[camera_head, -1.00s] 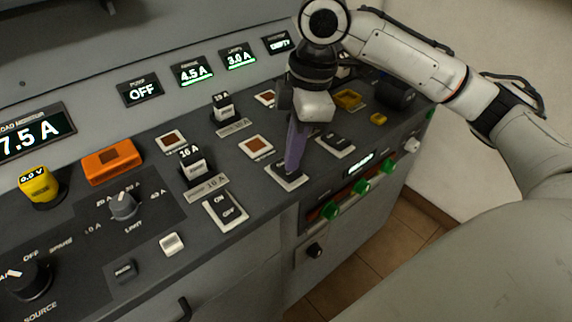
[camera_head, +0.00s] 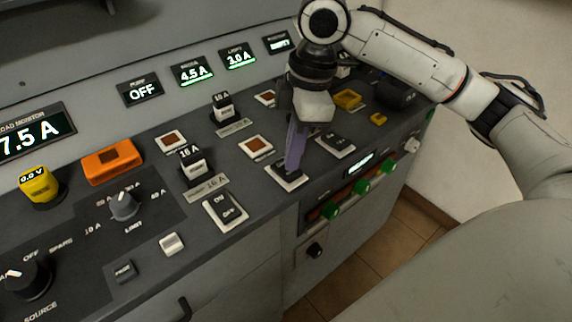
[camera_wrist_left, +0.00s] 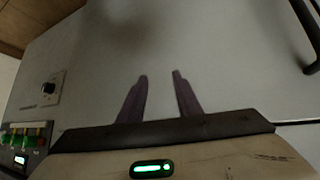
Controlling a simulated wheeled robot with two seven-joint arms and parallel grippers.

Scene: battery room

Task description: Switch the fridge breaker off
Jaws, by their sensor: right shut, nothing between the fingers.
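My right gripper (camera_head: 291,165) is shut and empty. It points down at a black rocker switch in a white frame (camera_head: 288,181), the middle one of the front row, and its tips are at or just above the rocker; I cannot tell if they touch. They hide part of it. The second display at the back, whose small label looks like fridge (camera_head: 193,73), reads 4.5 A. Similar rockers sit to the left (camera_head: 226,211) and right (camera_head: 336,146). My left gripper (camera_wrist_left: 160,76) is open and empty in the left wrist view, before a pale panel.
Near the right gripper are square red-brown indicators (camera_head: 256,146), a 16 A block (camera_head: 193,164) and green knobs (camera_head: 331,210) on the front edge. An orange block (camera_head: 112,162), yellow meter (camera_head: 39,185) and limit dial (camera_head: 124,205) stand left. The pump display (camera_head: 141,91) reads OFF.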

